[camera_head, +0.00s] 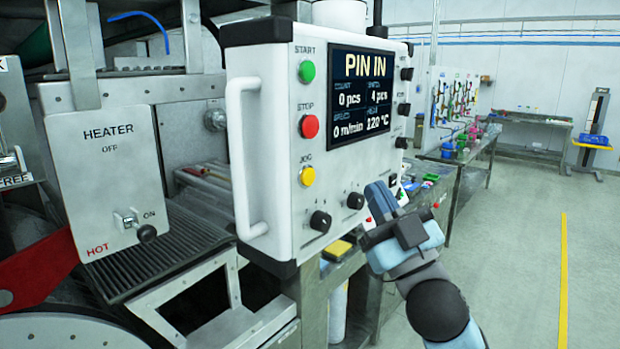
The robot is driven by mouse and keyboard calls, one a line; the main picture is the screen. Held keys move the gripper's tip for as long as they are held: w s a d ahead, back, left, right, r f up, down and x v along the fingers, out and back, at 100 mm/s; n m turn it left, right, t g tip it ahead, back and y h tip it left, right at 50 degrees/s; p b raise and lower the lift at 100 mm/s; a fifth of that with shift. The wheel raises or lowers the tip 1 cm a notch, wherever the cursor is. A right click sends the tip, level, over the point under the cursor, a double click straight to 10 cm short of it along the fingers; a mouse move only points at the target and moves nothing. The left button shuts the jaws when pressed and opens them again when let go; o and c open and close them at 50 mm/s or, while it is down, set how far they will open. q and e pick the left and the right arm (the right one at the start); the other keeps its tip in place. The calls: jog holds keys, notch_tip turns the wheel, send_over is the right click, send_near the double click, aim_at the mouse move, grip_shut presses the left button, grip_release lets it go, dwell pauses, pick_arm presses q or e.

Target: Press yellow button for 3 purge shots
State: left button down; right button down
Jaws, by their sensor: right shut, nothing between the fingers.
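The yellow button (307,176) is labelled JOG and sits low on the left side of the white control panel (335,212). A red STOP button (309,127) and a green START button (306,71) are above it. The panel's screen (361,91) reads PIN IN, 0 pcs, 4 pcs, 0 m/min and 120 °C. My right gripper (376,196) is shut and empty, to the right of the yellow button near the panel's lower right edge, apart from the button. My left gripper is not in view.
A white handle (240,155) stands out from the panel's left side. Black knobs (320,221) sit along its lower face. A HEATER plate (105,180) with a switch is at left. Benches with parts (465,150) stand behind. The floor at right (515,260) is clear.

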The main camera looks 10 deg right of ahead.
aim_at(308, 177)
jog(key=shift+w, duration=0.1)
jog(key=w+a+b, duration=0.1)
jog(key=w+a, duration=0.4)
jog(key=w, duration=0.1)
jog(key=shift+w+a, duration=0.25)
jog(key=shift+w, duration=0.15)
jog(key=shift+w+a+b, duration=0.1)
jog(key=shift+w+b, duration=0.05)
jog(key=shift+b, duration=0.15)
dwell(1.8)
jog(key=shift+w+a, duration=0.15)
jog(key=shift+w, duration=0.05)
jog(key=shift+w+a, duration=0.25)
jog(key=shift+w, duration=0.05)
dwell(0.8)
dwell(0.3)
jog(key=shift+s+d, duration=0.5)
jog(key=shift+s, duration=0.1)
jog(key=shift+s, duration=0.1)
